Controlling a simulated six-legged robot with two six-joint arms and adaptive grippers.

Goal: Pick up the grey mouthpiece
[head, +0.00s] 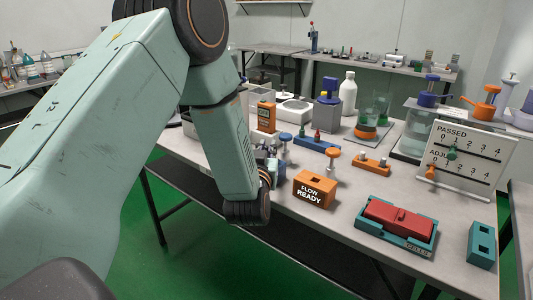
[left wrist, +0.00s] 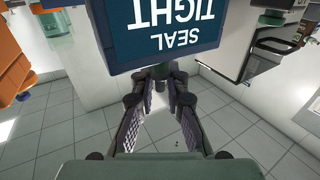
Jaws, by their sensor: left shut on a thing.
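My left gripper (left wrist: 161,76) has its fingertips close together on a small grey piece, apparently the grey mouthpiece, just under the blue SEAL TIGHT block (left wrist: 180,30). The block hides much of the mouthpiece, so its shape is unclear. In the head view my left gripper (head: 268,160) is partly hidden behind its own wrist, over the near left part of the table (head: 290,222). The mouthpiece cannot be made out there. My right gripper is in neither view.
An orange FLOW READY block (head: 315,190) stands right of my wrist. A teal tray (head: 395,236) holding a red tester (head: 400,217) and a teal block (head: 481,245) are farther right. Behind are a blue rack (head: 317,144), an orange meter (head: 266,117) and a slider panel (head: 467,155).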

